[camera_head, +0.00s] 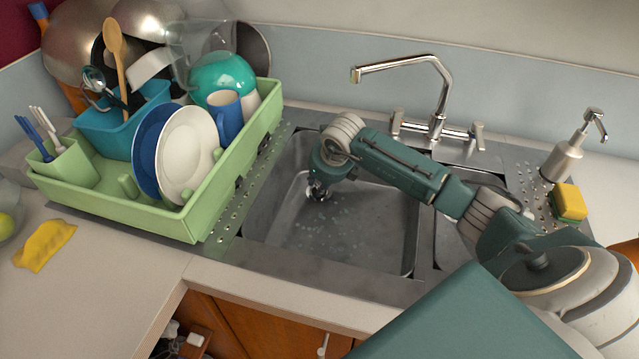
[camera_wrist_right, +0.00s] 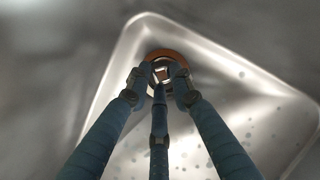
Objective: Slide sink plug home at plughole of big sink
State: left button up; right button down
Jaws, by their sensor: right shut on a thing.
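The big sink (camera_head: 350,228) is the large metal basin in the middle of the head view, and its floor fills the right wrist view (camera_wrist_right: 235,100). My right gripper (camera_head: 318,190) reaches down into its back left part. In the right wrist view my right gripper's fingers (camera_wrist_right: 160,80) are shut on the sink plug (camera_wrist_right: 172,56), a small round piece with an orange-brown rim, near the basin floor. The plughole is hidden beneath the plug and fingers, so I cannot tell whether the plug is seated. My left gripper is not in view.
A green dish rack (camera_head: 245,135) with plates and a blue mug stands left of the sink. The tap (camera_head: 437,100) rises behind it. A soap dispenser (camera_head: 565,155) and yellow sponge (camera_head: 570,202) are at the right. A yellow cloth (camera_head: 45,246) lies at the left.

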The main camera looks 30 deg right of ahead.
jog(key=shift+f+b, duration=0.25)
jog(key=shift+b, duration=0.05)
jog(key=c, duration=1.4)
grip_release()
jog(key=shift+c, duration=0.2)
jog(key=shift+s, duration=0.1)
jog(key=v, duration=1.2)
